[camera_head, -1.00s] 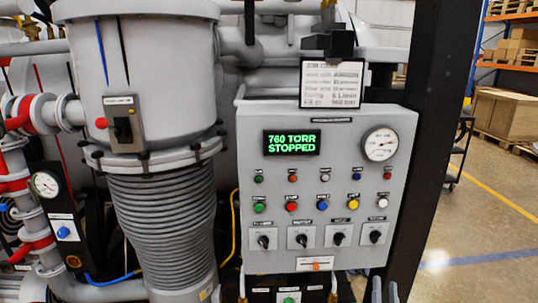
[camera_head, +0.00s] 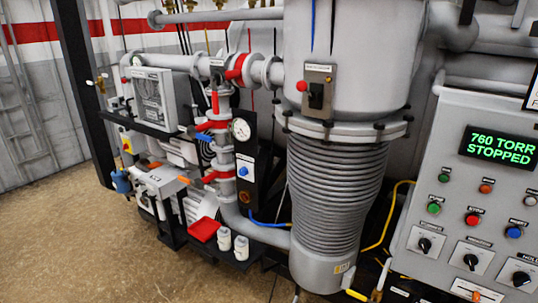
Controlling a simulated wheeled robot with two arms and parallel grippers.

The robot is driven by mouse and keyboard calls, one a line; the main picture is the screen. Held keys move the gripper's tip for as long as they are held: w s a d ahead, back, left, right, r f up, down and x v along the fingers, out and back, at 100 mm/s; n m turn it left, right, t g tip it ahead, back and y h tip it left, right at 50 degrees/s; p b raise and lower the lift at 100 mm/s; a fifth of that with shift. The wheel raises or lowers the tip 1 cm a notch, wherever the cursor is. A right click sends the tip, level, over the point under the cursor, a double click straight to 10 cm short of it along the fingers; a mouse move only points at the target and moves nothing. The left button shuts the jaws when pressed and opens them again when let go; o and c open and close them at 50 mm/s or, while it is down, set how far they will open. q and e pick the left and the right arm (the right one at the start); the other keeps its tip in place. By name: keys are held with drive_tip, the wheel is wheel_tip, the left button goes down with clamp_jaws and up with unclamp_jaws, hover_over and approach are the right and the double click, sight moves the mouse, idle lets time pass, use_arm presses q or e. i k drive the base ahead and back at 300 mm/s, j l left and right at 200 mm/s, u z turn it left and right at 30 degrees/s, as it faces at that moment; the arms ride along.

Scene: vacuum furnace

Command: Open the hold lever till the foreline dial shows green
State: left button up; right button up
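A round white dial (camera_head: 240,129) sits at the top of a black upright plate, left of the large ribbed column. It is too small to read its needle or see a green zone. Red lever-like handles show on the pipework beside it, one upper (camera_head: 212,125) and one lower (camera_head: 217,176). I cannot tell which handle is the hold lever, as no label on them is readable. A blue button (camera_head: 243,171) is below the dial. Neither of my grippers is in view.
The grey control panel (camera_head: 448,195) at right reads "760 TORR STOPPED" and is cut off by the frame edge. The ribbed column (camera_head: 335,195) stands mid-view. Pump equipment with a red tray (camera_head: 204,229) is at left. Open floor (camera_head: 90,240) lies at lower left.

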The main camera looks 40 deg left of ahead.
sight(180, 177)
drive_tip(key=u, duration=1.3)
drive_tip(key=i+j+u, duration=0.15)
drive_tip(key=i+j, duration=0.15)
drive_tip(key=i+j+u, duration=0.1)
drive_tip(key=i+j, duration=0.2)
drive_tip(key=i, duration=0.2)
drive_tip(key=i+l+u, duration=0.3)
drive_tip(key=u, duration=0.15)
drive_tip(key=i+l+u, duration=0.4)
drive_tip(key=k+l, duration=0.05)
drive_tip(key=k, duration=0.05)
